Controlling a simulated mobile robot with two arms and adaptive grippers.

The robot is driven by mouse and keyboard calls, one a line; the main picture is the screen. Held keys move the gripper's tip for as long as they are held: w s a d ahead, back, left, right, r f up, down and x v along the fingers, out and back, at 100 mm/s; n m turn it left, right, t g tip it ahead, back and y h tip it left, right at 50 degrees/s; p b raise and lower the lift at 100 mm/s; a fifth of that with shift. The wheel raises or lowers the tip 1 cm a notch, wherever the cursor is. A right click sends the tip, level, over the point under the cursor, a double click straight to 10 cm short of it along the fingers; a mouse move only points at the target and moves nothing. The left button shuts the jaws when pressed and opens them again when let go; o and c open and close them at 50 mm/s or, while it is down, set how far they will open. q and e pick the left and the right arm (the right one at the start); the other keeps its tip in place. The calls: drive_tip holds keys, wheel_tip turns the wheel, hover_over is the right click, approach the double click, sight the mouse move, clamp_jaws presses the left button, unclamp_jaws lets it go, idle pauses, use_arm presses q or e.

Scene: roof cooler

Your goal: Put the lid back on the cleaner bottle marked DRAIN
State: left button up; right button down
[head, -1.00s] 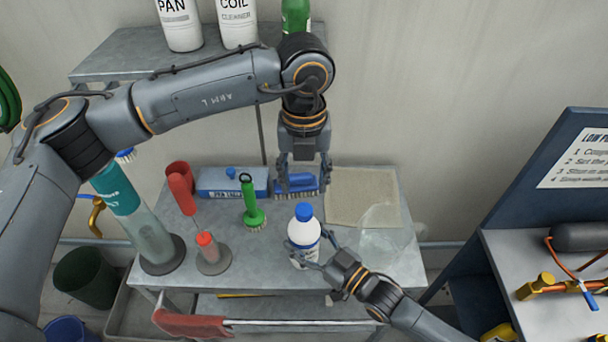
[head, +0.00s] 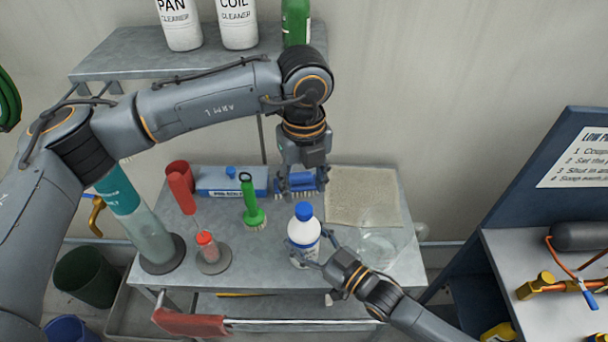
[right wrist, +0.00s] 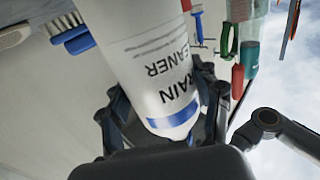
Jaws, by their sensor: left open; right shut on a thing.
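The white DRAIN cleaner bottle (head: 303,238) stands upright near the front middle of the cart top. My right gripper (head: 312,258) is shut on the lower part of the bottle, also seen in the right wrist view (right wrist: 165,125). My left gripper (head: 302,183) is open, behind the bottle, at a blue brush (head: 300,186).
A green brush (head: 252,205), a blue box (head: 220,187), red-topped and teal-topped containers stand left on the cart. A beige mat (head: 362,197) and a clear bowl-like thing (head: 380,248) are to the right. PAN and COIL bottles (head: 238,25) stand on the upper shelf.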

sight(304, 208)
use_arm(q)
wheel_tip(304, 208, down, 6)
drive_tip(key=shift+r, duration=0.1)
idle(0.4)
